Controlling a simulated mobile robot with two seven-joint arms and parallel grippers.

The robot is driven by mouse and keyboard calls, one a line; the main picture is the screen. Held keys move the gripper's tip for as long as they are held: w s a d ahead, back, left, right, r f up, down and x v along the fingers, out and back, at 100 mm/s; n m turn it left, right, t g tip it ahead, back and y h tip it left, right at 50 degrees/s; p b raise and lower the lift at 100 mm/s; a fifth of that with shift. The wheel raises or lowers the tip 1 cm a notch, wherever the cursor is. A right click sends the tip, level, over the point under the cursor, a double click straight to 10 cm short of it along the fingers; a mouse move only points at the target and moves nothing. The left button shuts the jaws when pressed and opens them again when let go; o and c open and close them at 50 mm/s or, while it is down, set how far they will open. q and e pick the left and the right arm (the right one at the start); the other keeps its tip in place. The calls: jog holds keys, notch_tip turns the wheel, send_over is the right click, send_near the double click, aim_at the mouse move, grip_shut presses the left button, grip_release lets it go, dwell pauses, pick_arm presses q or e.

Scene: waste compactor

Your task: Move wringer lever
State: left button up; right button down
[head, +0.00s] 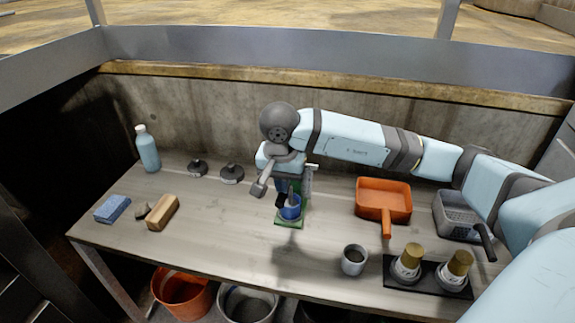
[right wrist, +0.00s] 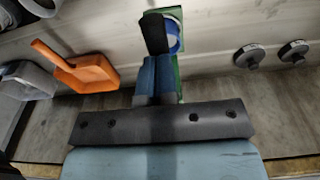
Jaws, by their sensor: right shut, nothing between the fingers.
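A small wringer with a blue cup (head: 291,213) on a green base (head: 287,224) stands at the middle of the table. In the right wrist view, the blue cup rim (right wrist: 175,42) shows at the top. My right gripper (head: 282,200) is shut, pointing down right at the wringer, its fingertips close to the cup. It holds nothing. My right wrist and fingers hide part of the wringer, and I cannot clearly tell the lever apart from them or whether they touch it. My left gripper is not in view.
An orange dustpan (head: 384,197), grey basket (head: 456,211), mug (head: 355,259) and two gold-topped containers (head: 410,257) stand to the right. To the left are a blue bottle (head: 147,149), sponge (head: 112,208), wooden brush (head: 163,211) and two dark discs (head: 231,174). Buckets (head: 183,292) sit below.

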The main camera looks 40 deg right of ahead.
jog(key=shift+f+b, duration=0.3)
jog(key=shift+f, duration=0.15)
jog(key=shift+d+f+b, duration=0.1)
jog(key=shift+f+b, duration=0.2)
jog(key=shift+f, duration=0.05)
jog(key=shift+r, duration=0.2)
jog(key=shift+s+a+r+p, duration=0.15)
jog(key=shift+a+r+p, duration=0.15)
jog(key=shift+r, duration=0.15)
jog(key=shift+s+a+r+p, duration=0.2)
jog(key=shift+r+p, duration=0.1)
jog(key=shift+r, duration=0.15)
jog(key=shift+s+a+r+p, duration=0.15)
jog(key=shift+r+p, duration=0.7)
jog(key=shift+r, duration=1.1)
jog(key=shift+a+r+p, duration=0.15)
jog(key=shift+r+p, duration=0.2)
jog(key=shift+r, duration=0.7)
jog(key=shift+s+f, duration=0.1)
